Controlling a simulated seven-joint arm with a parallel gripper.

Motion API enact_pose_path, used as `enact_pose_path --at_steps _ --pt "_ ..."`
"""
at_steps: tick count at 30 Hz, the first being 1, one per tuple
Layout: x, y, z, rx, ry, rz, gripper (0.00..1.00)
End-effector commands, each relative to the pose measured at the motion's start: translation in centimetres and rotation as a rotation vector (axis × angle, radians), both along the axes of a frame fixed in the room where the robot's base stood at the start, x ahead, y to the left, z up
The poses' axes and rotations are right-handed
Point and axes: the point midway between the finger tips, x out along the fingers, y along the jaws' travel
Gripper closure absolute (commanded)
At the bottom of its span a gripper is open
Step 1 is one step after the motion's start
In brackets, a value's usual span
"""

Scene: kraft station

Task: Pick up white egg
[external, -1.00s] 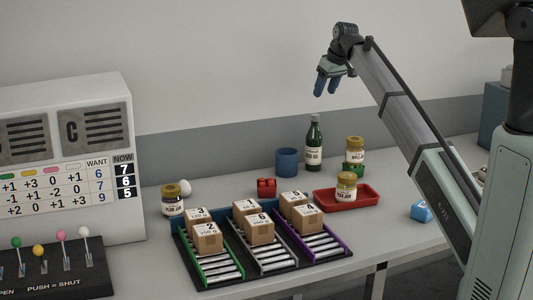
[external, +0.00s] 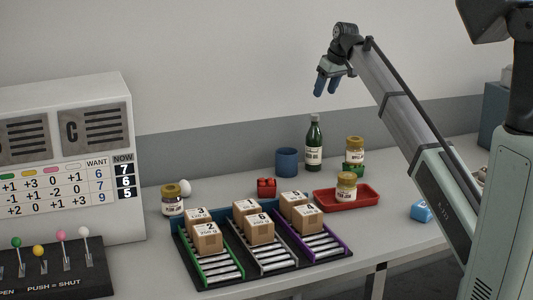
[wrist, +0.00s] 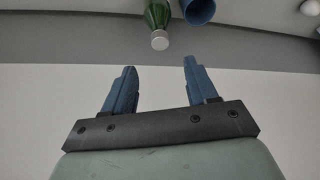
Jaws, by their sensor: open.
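The white egg (external: 185,187) rests on the table at the left, just behind and beside a gold-lidded jar (external: 172,201) that stands in front of part of it. A white rounded thing (wrist: 310,7) is partly in view at the top right of the wrist view; it looks like the egg. My gripper (external: 326,87) is raised high above the back of the table, far to the right of the egg. In the wrist view its two blue fingers (wrist: 157,82) are apart with nothing between them.
A green bottle (external: 314,145) and a blue cup (external: 287,162) stand at the back. A red block (external: 266,188) lies in front of them. A red tray (external: 328,201) with a jar is at right. A rack (external: 206,278) holds several boxes. A panel (external: 130,185) stands left of the egg.

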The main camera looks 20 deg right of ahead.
Motion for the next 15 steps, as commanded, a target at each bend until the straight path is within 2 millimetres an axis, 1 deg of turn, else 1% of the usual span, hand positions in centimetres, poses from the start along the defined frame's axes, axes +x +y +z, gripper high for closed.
enact_pose_path --at_steps 2,7,13,15 --pt "0.0 0.0 0.0 0.0 0.0 0.0 0.42" --pt "0.0 0.0 0.0 0.0 0.0 0.0 0.26" --pt "0.01 0.02 -0.01 0.0 0.0 0.0 0.26" --pt "0.02 0.42 -0.01 0.0 0.0 0.004 0.26"
